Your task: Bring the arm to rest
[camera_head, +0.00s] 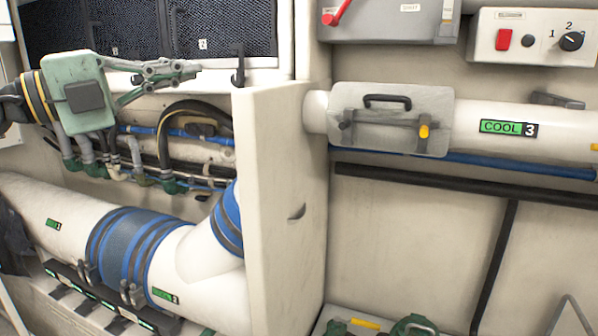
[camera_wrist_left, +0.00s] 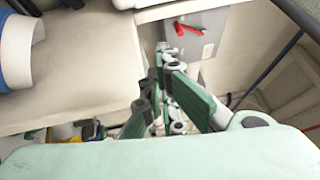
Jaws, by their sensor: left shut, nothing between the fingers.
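My left gripper (camera_head: 193,70) comes in from the upper left of the head view. Its pale green body is at the left and its fingers point right, toward the top of a white partition. The fingers are shut with nothing between them. In the left wrist view the gripper (camera_wrist_left: 165,50) shows its green and grey finger links closed together, and a grey box with a red lever (camera_wrist_left: 188,28) lies beyond the tips. My right gripper is not in view.
The white partition (camera_head: 280,190) stands right of the gripper. Hoses, valves and a large white duct with a blue sleeve (camera_head: 130,245) lie below it.

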